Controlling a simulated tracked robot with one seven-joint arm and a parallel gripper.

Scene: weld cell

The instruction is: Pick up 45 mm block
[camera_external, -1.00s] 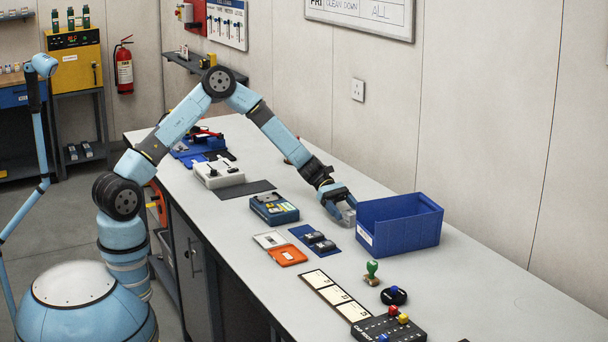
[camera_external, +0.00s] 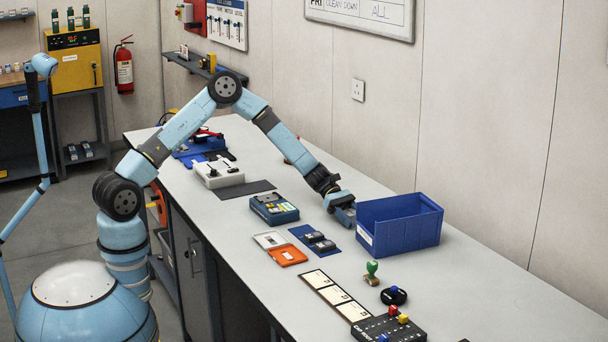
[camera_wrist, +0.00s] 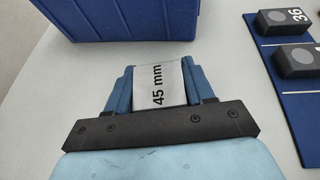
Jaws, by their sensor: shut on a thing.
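The 45 mm block (camera_wrist: 161,84) is a pale grey block with "45 mm" printed on its face. In the wrist view it sits between the two blue fingers of my gripper (camera_wrist: 161,82), which is shut on it. In the external view my gripper (camera_external: 345,214) is low over the bench, just left of the blue bin. The block is mostly hidden there by the fingers. I cannot tell whether the block touches the bench.
The blue bin (camera_external: 400,232) stands close to the right of my gripper; its wall also shows in the wrist view (camera_wrist: 115,18). A blue mat (camera_wrist: 301,108) with dark numbered blocks (camera_wrist: 284,20) lies nearby. A blue-grey instrument (camera_external: 274,209) and an orange case (camera_external: 288,256) are on the bench (camera_external: 480,290).

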